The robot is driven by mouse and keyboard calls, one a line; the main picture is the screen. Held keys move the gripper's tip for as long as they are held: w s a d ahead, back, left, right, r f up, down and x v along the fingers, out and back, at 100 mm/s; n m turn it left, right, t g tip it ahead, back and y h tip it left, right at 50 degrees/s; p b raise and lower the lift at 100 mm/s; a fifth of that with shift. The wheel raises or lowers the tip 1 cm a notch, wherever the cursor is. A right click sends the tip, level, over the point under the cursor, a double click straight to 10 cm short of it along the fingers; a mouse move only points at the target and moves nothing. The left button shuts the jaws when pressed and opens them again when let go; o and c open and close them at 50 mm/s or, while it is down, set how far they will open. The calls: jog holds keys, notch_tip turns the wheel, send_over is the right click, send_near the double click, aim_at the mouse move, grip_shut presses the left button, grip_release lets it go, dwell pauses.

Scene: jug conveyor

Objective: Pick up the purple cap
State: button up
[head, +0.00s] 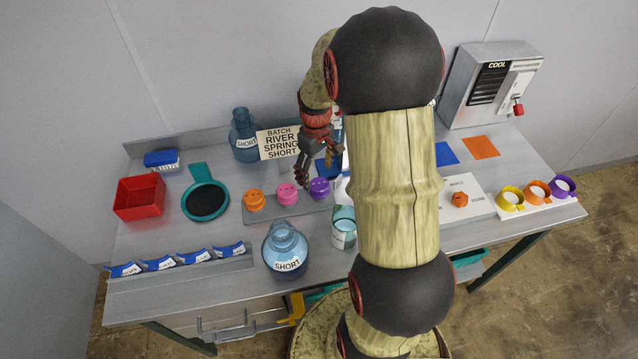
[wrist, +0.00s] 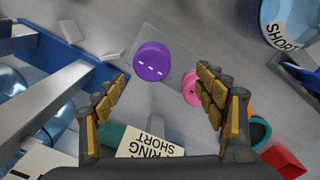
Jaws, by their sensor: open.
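The purple cap (head: 319,187) sits at the right end of a grey strip, beside the pink cap (head: 287,192) and the orange cap (head: 254,199). In the wrist view the purple cap (wrist: 152,61) lies ahead of my gripper, between the lines of its fingers and nearer the left one. My gripper (head: 316,172) is open and empty, above and close to the purple cap in the head view. Its two padded fingers (wrist: 160,95) are spread wide in the wrist view. The pink cap (wrist: 191,88) shows close to the right finger.
A blue jug labelled SHORT (head: 286,249) stands in front of the caps. Another jug (head: 244,135) and a sign (head: 278,143) stand behind. A teal round pan (head: 205,201) and a red bin (head: 139,197) are left.

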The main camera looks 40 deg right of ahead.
aim_at(320, 185)
jog(key=f, duration=0.2)
jog(key=shift+s+d+f, duration=0.15)
jog(key=shift+d+f, duration=0.2)
jog(key=shift+f, duration=0.05)
jog(key=f, duration=0.3)
jog(key=f+b, duration=0.1)
jog(key=f, duration=0.1)
jog(key=shift+d+f, duration=0.3)
jog(key=shift+f, duration=0.05)
jog(key=shift+c, duration=1.1)
jog(key=c, duration=0.7)
